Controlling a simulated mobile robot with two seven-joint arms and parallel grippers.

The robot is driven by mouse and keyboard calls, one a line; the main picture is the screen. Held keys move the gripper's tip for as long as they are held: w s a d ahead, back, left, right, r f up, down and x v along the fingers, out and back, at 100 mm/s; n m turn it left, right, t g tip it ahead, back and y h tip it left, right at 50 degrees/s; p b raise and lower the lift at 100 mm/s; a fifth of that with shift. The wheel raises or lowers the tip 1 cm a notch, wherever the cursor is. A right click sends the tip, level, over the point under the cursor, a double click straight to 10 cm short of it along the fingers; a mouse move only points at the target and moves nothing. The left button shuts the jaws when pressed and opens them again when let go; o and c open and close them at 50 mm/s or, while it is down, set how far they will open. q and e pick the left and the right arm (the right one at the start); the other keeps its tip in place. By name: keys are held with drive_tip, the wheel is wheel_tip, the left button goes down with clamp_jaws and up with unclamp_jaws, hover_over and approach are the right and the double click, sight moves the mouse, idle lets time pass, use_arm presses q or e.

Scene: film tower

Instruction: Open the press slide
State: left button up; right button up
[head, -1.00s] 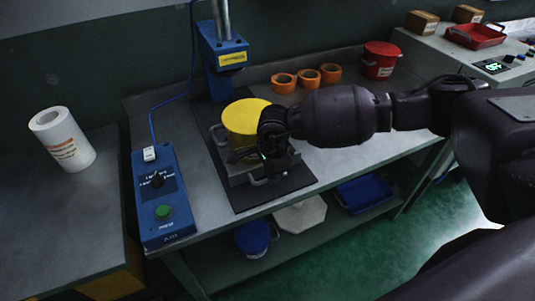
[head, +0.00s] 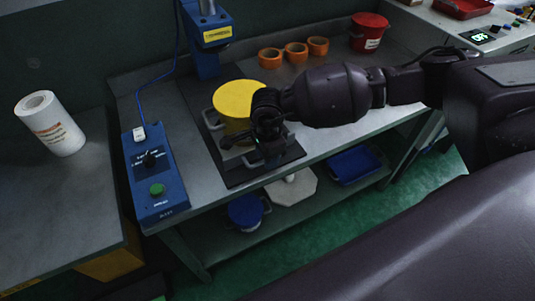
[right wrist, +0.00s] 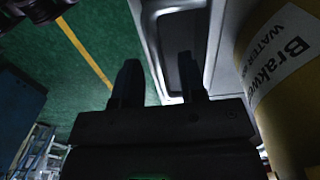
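The press slide (head: 233,157) is a grey metal plate on a dark mat, with a yellow cylinder (head: 236,100) standing on it. One slide handle (head: 208,119) shows at its left side. My right gripper (head: 268,152) points down at the slide's front edge, in front of the cylinder; the arm hides part of that edge. In the right wrist view my right gripper (right wrist: 160,83) has its two fingers apart, with a pale grey handle bar (right wrist: 152,45) near and partly between them. The labelled cylinder (right wrist: 285,90) is close on the right. My left gripper is not in view.
The blue press (head: 207,40) stands behind the slide. A blue control box (head: 155,180) with a green button lies to the left. Orange rings (head: 295,53) and a red bucket (head: 368,32) are at the back. A white roll (head: 50,125) stands on the left table.

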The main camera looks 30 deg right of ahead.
wheel_tip(320, 180, up, 11)
drive_tip(key=shift+p, duration=0.35)
idle(0.3)
drive_tip(key=shift+f, duration=0.1)
